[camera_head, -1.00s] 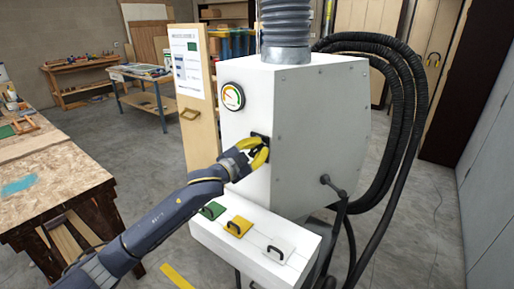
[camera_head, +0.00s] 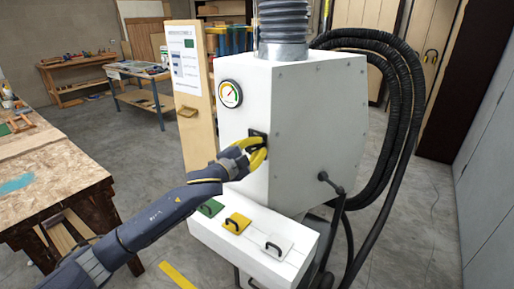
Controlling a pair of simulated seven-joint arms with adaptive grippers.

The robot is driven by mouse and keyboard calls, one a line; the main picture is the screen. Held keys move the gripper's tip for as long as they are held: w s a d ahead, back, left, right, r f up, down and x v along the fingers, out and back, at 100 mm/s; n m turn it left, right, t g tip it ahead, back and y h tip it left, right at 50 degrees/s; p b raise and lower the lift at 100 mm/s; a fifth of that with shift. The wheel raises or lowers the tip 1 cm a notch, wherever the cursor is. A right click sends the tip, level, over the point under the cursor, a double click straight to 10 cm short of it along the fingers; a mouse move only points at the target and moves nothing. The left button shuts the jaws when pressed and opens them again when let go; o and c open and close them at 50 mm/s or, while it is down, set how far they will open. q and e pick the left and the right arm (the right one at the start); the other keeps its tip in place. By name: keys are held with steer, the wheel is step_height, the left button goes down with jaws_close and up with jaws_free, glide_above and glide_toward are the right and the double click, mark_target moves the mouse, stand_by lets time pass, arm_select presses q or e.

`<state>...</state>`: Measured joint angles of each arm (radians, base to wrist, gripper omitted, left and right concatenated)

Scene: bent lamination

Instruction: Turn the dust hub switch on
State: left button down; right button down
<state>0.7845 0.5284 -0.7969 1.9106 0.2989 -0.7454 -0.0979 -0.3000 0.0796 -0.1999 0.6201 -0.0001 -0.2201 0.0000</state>
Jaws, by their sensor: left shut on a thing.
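The dust hub (camera_head: 303,135) is a white cabinet with a ribbed grey duct on top and a round gauge (camera_head: 230,94) on its front. The gauge needle points toward the upper right. The dust hub switch (camera_head: 257,136) is a black plate on the front below the gauge, mostly hidden by my left gripper. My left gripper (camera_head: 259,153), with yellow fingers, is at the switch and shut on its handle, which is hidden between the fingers. My right gripper is not in view.
Below the switch, a white box (camera_head: 254,256) juts out with green (camera_head: 211,208), yellow (camera_head: 237,223) and white (camera_head: 277,246) handled gates. Black hoses (camera_head: 408,110) hang at the right. A wooden workbench (camera_head: 55,190) stands at left. Open floor lies between.

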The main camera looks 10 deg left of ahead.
arm_select(q)
steer(key=c, duration=1.4)
jaws_free()
steer(key=shift+o, duration=0.2)
steer(key=v, duration=1.2)
